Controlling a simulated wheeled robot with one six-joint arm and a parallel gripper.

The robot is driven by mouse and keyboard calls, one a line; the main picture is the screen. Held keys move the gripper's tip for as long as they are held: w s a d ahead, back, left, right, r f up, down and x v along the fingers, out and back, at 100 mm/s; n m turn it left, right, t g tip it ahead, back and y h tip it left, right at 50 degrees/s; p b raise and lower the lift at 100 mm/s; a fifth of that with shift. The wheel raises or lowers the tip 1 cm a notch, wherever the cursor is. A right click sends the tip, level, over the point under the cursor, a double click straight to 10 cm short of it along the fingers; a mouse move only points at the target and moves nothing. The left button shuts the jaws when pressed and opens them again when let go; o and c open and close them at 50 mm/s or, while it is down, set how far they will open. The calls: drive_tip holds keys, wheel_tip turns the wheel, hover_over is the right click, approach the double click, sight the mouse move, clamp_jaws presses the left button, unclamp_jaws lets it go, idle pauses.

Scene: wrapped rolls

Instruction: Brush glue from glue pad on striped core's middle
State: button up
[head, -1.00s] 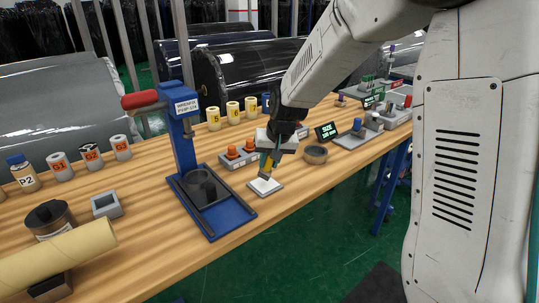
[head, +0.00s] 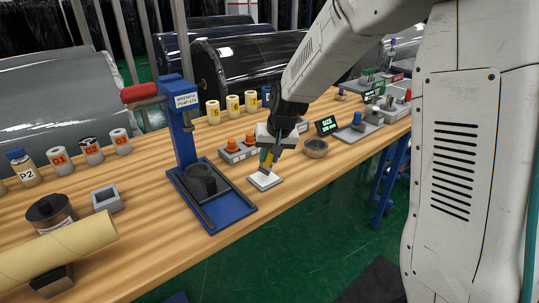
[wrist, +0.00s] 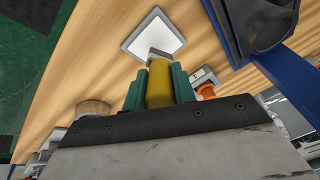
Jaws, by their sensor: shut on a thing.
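My gripper (head: 270,154) is shut on a yellow-handled brush, pointing down over the bench; the brush handle (wrist: 159,86) sits between its green fingers in the wrist view. The white glue pad (head: 265,181) lies flat on the bench just under the brush, and it also shows in the wrist view (wrist: 146,37). The brush tip overlaps the pad in both views; I cannot tell whether it touches. A tan cardboard core (head: 62,251) lies on a dark stand at the bottom left, away from my gripper. Its stripes are too faint to make out clearly.
A blue press (head: 184,130) stands left of the pad, its base (head: 236,212) close by. A grey block with orange knobs (head: 238,151) is behind the pad, and a round bowl (head: 315,148) is to its right. Small labelled rolls (head: 92,151) line the bench's left side.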

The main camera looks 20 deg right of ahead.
drive_tip(key=shift+f, duration=0.5)
idle(1.1)
drive_tip(key=shift+r, duration=3.6)
